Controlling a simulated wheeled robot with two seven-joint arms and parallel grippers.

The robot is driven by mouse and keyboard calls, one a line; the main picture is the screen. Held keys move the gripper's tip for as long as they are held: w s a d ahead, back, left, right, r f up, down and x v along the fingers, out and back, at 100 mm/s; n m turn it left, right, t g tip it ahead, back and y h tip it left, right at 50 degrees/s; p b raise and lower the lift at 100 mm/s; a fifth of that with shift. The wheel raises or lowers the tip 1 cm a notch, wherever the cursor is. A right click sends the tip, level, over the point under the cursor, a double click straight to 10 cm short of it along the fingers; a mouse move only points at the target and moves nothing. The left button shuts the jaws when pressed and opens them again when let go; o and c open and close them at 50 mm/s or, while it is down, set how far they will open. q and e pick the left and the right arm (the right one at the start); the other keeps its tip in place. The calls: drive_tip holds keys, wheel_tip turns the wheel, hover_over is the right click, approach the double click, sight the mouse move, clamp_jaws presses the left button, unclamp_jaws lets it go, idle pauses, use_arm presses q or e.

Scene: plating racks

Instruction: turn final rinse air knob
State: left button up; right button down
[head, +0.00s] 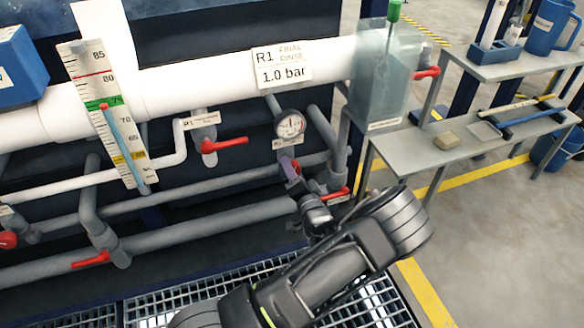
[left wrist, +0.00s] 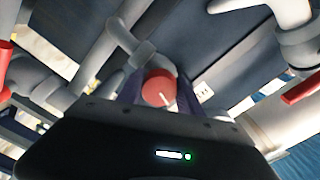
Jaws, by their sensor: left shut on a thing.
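The final rinse air knob is a round red knob with a white pointer line, clear in the left wrist view (left wrist: 158,88). My left gripper (left wrist: 158,95) has its dark purple fingers on both sides of the knob and is shut on it. In the head view my left gripper (head: 291,171) reaches up to the pipework below a round pressure gauge (head: 290,124), and its fingers hide most of the knob. The sign (head: 282,65) above reads R1 FINAL RINSE 1.0 bar. My right gripper is not in view.
A red lever (head: 225,144) stands left of the gauge, and another red lever (head: 338,194) is close to my left gripper. Grey pipes run behind them. A grey bench (head: 440,160) with small items stands at the right.

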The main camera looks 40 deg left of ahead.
use_arm(q)
drive_tip(key=shift+m, duration=0.9)
drive_tip(key=o, duration=1.3)
drive_tip(key=shift+d, duration=0.1)
drive_tip(key=p+v, duration=0.2)
drive_tip(key=v, duration=0.5)
drive_tip(key=shift+s+d, duration=0.25)
drive_tip(key=shift+d, duration=0.05)
